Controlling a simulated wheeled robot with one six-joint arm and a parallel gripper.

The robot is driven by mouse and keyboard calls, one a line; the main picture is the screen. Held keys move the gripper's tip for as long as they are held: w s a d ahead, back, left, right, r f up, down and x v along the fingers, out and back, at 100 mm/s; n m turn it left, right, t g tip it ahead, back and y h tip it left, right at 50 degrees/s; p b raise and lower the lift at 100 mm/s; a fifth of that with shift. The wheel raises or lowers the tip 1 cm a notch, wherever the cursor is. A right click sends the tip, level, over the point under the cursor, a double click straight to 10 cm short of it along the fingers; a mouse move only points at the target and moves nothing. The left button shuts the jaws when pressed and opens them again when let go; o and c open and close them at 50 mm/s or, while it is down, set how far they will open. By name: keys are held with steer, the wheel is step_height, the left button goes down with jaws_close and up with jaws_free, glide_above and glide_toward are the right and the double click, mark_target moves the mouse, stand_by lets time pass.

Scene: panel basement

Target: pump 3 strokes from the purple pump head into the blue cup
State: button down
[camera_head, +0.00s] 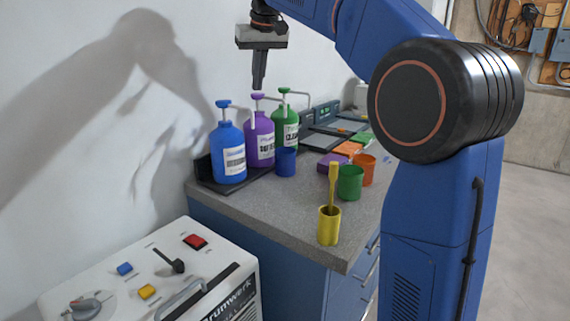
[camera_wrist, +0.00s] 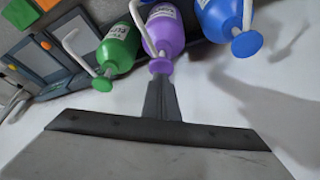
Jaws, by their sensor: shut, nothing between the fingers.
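The purple pump bottle (camera_head: 261,143) stands between the blue bottle (camera_head: 229,151) and the green bottle (camera_head: 285,130) in a dark tray at the back of the counter. Its purple pump head (camera_head: 257,97) is on top and also shows in the wrist view (camera_wrist: 160,66). My gripper (camera_head: 258,86) is shut and empty, pointing down just above the purple pump head. In the wrist view the fingertips (camera_wrist: 161,80) are right by that head; I cannot tell whether they touch. The blue cup (camera_head: 286,161) stands in front of the purple and green bottles.
A green cup (camera_head: 350,183), an orange cup (camera_head: 365,170) and a yellow cup (camera_head: 329,226) holding a yellow tool stand on the counter (camera_head: 270,215). A white control box (camera_head: 150,275) is at front left. The counter's front left is clear.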

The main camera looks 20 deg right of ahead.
steer(key=shift+f, duration=1.35)
steer(key=shift+r, duration=1.55)
steer(key=shift+f, duration=0.1)
